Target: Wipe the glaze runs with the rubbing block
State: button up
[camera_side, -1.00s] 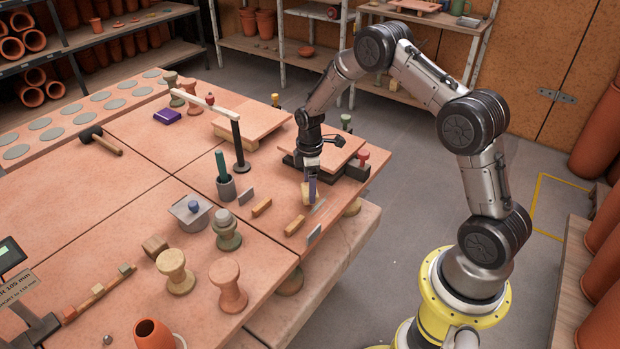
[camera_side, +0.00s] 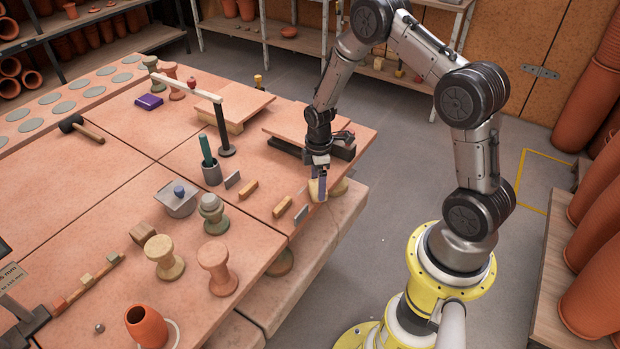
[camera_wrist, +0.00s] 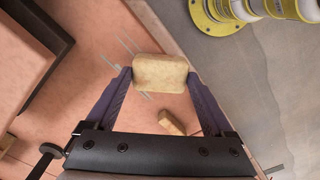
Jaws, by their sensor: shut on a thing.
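My gripper (camera_side: 318,192) is at the right edge of the terracotta-coloured table, pointing down. In the wrist view its purple fingers (camera_wrist: 160,80) are shut on the pale yellow rubbing block (camera_wrist: 160,70), one at each end. The block also shows, partly hidden by a finger, in the side view (camera_side: 313,189). Thin pale grey-green streaks, the glaze runs (camera_wrist: 130,46), show on the table beside and beyond the block in the wrist view; part of them is hidden under it. I cannot tell whether the block touches the surface.
A green-handled tool in a grey cup (camera_side: 211,174) stands further left. Open floor lies right of the table edge.

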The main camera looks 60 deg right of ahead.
jog(key=shift+w+d, duration=0.1)
jog(key=shift+d, duration=0.95)
jog(key=shift+w+a, duration=0.1)
jog(key=shift+w, duration=3.6)
jog(key=shift+d, duration=1)
jog(key=shift+s, duration=3.8)
notch_tip(320, 180, up, 8)
jog(key=shift+r, duration=0.15)
